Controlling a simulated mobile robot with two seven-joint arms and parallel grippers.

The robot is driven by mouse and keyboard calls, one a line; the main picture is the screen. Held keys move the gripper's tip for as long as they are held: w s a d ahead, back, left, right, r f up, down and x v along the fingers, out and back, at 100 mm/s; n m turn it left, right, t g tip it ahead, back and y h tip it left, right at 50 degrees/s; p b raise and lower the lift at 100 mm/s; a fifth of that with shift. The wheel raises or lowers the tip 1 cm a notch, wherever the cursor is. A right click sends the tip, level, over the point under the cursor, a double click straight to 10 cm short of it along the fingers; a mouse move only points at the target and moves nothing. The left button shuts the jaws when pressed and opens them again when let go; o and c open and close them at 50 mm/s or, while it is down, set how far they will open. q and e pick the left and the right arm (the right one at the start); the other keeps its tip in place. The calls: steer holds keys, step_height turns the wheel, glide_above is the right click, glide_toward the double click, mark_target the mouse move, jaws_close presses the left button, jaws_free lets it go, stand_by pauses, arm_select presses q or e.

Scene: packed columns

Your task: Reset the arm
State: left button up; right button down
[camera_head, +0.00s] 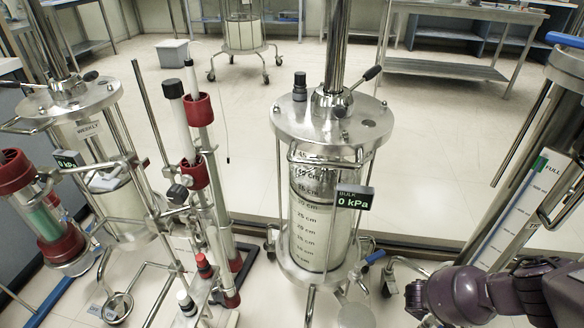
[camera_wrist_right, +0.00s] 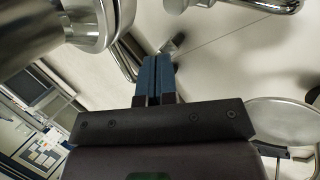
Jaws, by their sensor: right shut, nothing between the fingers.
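My right arm (camera_head: 490,290) is purple and reaches in from the lower right of the head view, low beside the central glass column. Its gripper cannot be made out there. In the right wrist view my right gripper (camera_wrist_right: 156,64) has its two blue fingers together with nothing between them. A pale floor and metal tubes lie beyond the fingertips. My left arm and left gripper are not in view.
A central column (camera_head: 318,225) with a display reading 0 kPa stands close to my right arm. Another column (camera_head: 95,155) and red-capped tubes (camera_head: 200,135) stand left. A tank gauge (camera_head: 515,215) stands right. Open floor (camera_head: 440,140) lies behind.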

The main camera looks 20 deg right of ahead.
steer(key=s+a+r+n+t+y, duration=0.1)
steer(key=s+a+r+n+y, duration=0.15)
steer(key=s+a, duration=0.5)
steer(key=s+a+r+n+t+y, duration=0.1)
steer(key=s+a+r+n+y, duration=0.15)
steer(key=s+a, duration=0.5)
steer(key=s+a+r+n+t+y, duration=0.2)
steer(key=s+a+r, duration=0.15)
steer(key=r, duration=0.95)
steer(key=s+a+r+n+t+y, duration=0.25)
steer(key=a+r, duration=0.25)
steer(key=r, duration=0.7)
steer(key=w+a+m+t+h, duration=0.25)
steer(key=a+m, duration=0.35)
steer(key=m, duration=0.4)
arm_select(q)
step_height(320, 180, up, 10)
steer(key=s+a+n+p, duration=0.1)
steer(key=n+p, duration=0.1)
steer(key=p, duration=1.5)
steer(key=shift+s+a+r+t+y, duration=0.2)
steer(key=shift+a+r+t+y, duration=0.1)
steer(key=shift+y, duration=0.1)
arm_select(e)
step_height(320, 180, up, 10)
steer(key=s+d+m+h, duration=0.1)
steer(key=s+m, duration=0.1)
steer(key=shift+d+t, duration=0.2)
steer(key=shift+t, duration=0.2)
